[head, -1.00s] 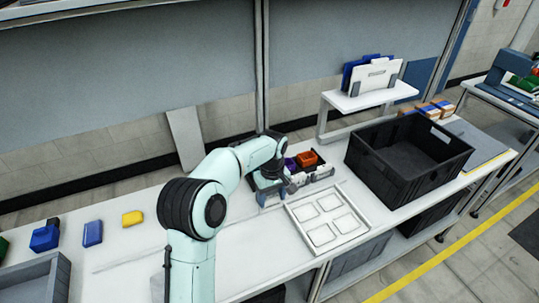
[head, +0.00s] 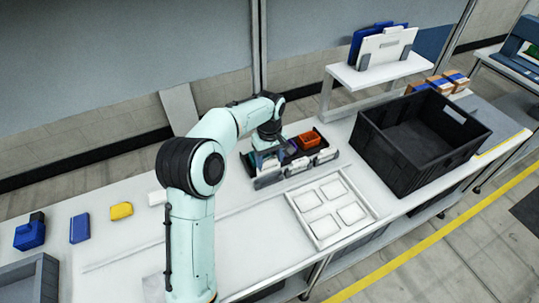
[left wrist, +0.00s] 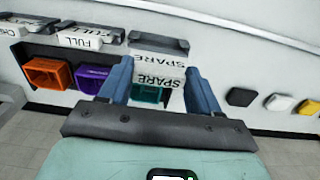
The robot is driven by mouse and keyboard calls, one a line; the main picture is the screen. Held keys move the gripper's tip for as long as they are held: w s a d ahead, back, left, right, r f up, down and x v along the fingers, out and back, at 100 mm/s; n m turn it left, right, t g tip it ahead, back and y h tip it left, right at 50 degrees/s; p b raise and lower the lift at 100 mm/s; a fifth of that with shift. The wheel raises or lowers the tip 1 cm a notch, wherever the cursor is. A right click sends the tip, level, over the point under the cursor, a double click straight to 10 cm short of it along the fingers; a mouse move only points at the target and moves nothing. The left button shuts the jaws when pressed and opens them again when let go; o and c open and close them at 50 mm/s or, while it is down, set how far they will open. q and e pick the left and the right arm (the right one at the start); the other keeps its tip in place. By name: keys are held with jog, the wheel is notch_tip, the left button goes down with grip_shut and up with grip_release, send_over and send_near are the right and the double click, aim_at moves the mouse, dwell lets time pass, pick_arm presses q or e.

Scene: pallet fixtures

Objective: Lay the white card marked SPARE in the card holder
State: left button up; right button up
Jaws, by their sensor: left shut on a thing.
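The white card marked SPARE (left wrist: 155,78) is between the blue fingers of my left gripper (left wrist: 160,88) in the left wrist view. The gripper is shut on it. The lettering shows twice, upside down, on two faces. A dark grey card holder (left wrist: 158,42) lies just beyond the card's edge, its bed bare where it shows; I cannot tell whether they touch. In the head view my left gripper (head: 265,160) is over the left end of the row of bins, above the left holder (head: 268,181). The card is mostly hidden there. My right gripper is not in view.
Orange (head: 308,140), purple (left wrist: 90,78) and teal (left wrist: 145,95) bins stand behind the holders. Other holders carry cards marked FULL (left wrist: 85,38). A white tray (head: 327,238) lies in front, a black crate (head: 395,170) to the right.

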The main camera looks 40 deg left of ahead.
aim_at(269, 164)
pick_arm(q)
notch_tip(269, 164, down, 4)
jog(key=shift+s+f+b, duration=0.1)
jog(key=shift+f+b, duration=0.05)
jog(key=shift+b, duration=0.65)
jog(key=shift+f, duration=0.5)
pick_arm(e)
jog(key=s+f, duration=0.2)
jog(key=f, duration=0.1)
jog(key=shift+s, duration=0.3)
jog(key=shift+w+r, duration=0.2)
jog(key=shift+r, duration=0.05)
pick_arm(q)
jog(key=shift+f, duration=0.7)
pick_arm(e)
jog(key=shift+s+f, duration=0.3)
pick_arm(q)
jog(key=o, duration=1.1)
